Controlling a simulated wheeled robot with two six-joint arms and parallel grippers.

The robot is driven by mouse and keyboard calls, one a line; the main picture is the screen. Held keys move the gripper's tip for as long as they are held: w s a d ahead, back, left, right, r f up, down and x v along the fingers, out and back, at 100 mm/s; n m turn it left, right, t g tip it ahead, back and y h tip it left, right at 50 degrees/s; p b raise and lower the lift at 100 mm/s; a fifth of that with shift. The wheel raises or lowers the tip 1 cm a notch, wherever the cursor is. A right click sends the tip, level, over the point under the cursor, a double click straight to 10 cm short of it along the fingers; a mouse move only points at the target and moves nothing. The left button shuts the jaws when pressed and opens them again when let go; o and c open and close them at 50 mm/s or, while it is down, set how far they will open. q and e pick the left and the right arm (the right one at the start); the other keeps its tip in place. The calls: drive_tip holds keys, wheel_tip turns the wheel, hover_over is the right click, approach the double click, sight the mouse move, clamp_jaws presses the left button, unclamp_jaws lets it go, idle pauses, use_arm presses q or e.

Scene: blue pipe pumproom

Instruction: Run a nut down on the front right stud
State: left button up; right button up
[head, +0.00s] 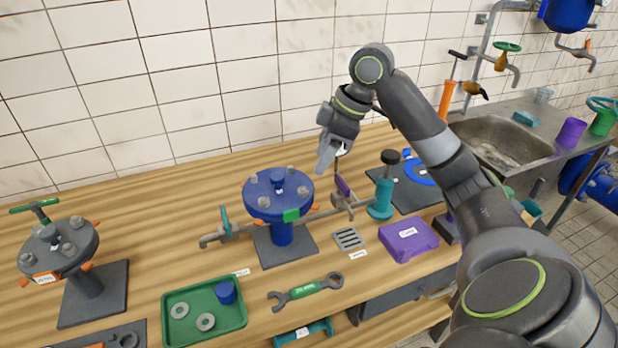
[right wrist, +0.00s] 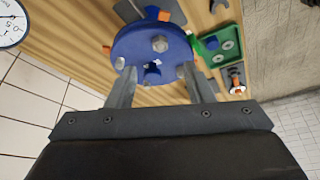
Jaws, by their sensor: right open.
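A round blue flange (head: 265,209) stands on a post and grey base on the bench, with bolt heads or nuts around its top and a blue piece at its centre. On its right side a grey nut or stud end (head: 303,191) shows; I cannot tell how far down it sits. My right gripper (head: 326,160) is open above and to the right behind the flange. In the right wrist view the open fingers (right wrist: 157,74) point toward the blue flange (right wrist: 140,37), with nothing seen between them. My left gripper is not in view.
A green tray (head: 236,323) holds two washers and a blue cylinder. A green-handled wrench (head: 305,290) lies in front of the flange. A second grey flange (head: 68,262) stands at left. Tiled wall behind.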

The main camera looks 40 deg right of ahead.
sight(305, 190)
drive_tip(key=x, duration=0.8)
drive_tip(key=shift+w+a+f+p, duration=0.1)
drive_tip(key=shift+f+p, duration=0.15)
drive_tip(key=shift+p, duration=0.1)
drive_tip(key=shift+c, duration=0.5)
clamp_jaws()
drive_tip(key=m+p, duration=0.1)
drive_tip(key=p, duration=0.1)
drive_tip(key=m+p, duration=0.1)
drive_tip(key=p, duration=0.1)
drive_tip(key=shift+a+r+t+h+p, duration=0.1)
drive_tip(key=shift+r+t+h+p, duration=0.1)
drive_tip(key=shift+t+h+p, duration=0.15)
drive_tip(key=m+p, duration=0.1)
drive_tip(key=p, duration=0.1)
drive_tip(key=m+h+p, duration=0.1)
drive_tip(key=m+p, duration=0.1)
drive_tip(key=p, duration=0.1)
drive_tip(key=shift+s+a+t, duration=0.15)
drive_tip(key=shift+s+t, duration=0.05)
drive_tip(key=shift+t, duration=0.05)
drive_tip(key=shift+c, duration=2.3)
unclamp_jaws()
drive_tip(key=shift+f+m, duration=0.15)
drive_tip(key=shift+m, duration=0.15)
drive_tip(key=shift+o, duration=1.2)
drive_tip(key=shift+f, duration=0.15)
drive_tip(key=o, duration=0.3)
